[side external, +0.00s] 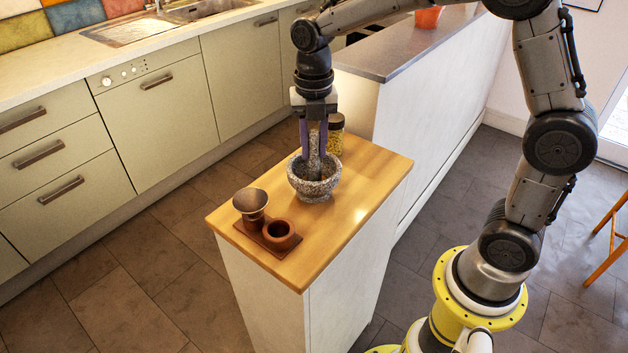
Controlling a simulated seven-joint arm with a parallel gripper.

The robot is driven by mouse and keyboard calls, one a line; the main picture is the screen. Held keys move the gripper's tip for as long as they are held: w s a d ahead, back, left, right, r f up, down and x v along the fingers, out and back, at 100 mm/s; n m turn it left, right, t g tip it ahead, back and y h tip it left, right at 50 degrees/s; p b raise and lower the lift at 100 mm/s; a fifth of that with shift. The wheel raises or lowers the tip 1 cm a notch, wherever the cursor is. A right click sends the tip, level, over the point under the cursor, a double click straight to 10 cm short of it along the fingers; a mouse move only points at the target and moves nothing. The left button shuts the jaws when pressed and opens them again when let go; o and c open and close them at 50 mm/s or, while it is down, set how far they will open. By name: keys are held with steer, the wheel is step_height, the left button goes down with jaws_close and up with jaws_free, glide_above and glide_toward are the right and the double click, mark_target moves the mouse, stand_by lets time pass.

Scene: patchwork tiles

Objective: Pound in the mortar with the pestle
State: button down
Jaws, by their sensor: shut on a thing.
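The grey speckled stone mortar (315,190) stands upright on the wooden top of a small island (345,225). The grey pestle (314,160) is upright, with its lower end inside the mortar's bowl. My gripper (314,147) points straight down above the mortar, its purple fingers shut on the upper part of the pestle. Whether the pestle's tip touches the bottom of the bowl is hidden by the mortar's wall.
A jar with yellow contents and a dark lid (335,135) stands close behind the mortar. The island's right side is clear.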

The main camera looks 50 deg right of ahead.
steer(key=shift+r, duration=1.1)
steer(key=shift+r, duration=0.1)
steer(key=shift+f, duration=1.65)
steer(key=shift+r, duration=0.1)
steer(key=shift+r, duration=1.45)
steer(key=shift+r, duration=0.1)
